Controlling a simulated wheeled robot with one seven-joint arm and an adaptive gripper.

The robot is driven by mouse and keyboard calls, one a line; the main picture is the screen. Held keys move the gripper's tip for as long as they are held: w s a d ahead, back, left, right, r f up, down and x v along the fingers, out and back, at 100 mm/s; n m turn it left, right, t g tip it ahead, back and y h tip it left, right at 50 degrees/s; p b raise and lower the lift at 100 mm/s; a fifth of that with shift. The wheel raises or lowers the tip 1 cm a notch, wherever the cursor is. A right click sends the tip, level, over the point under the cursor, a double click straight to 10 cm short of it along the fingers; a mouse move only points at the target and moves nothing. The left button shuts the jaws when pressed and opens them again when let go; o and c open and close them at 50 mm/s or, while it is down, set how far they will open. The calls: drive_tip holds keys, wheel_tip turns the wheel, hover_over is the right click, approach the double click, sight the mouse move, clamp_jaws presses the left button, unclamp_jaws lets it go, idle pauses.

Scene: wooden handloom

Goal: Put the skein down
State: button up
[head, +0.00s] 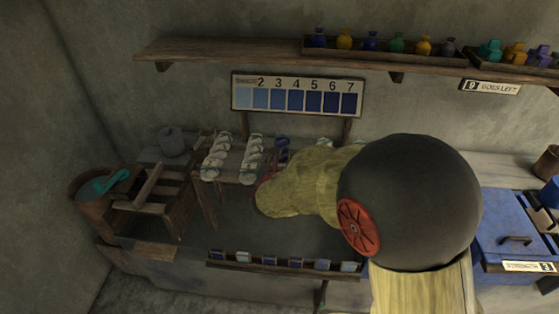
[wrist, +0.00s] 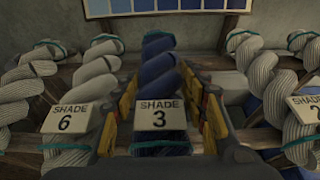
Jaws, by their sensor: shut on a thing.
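In the wrist view a dark blue twisted skein (wrist: 158,55) with a tag reading SHADE 3 stands between the yellow-edged fingers of my gripper (wrist: 163,105), which is shut on it. A teal tie shows at its top and another below the tag. I cannot tell whether the blue skein bears on the rail.
A wooden rail (wrist: 215,62) runs behind the skeins, with neighbours close on both sides. A shade chart (head: 297,95) numbered up to 7 stands behind. A shelf (head: 230,52) with bottles is above. A wooden bucket (head: 88,205) is at left and a blue box (head: 510,222) at right.

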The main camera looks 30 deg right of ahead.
drive_tip(key=o, duration=1.3)
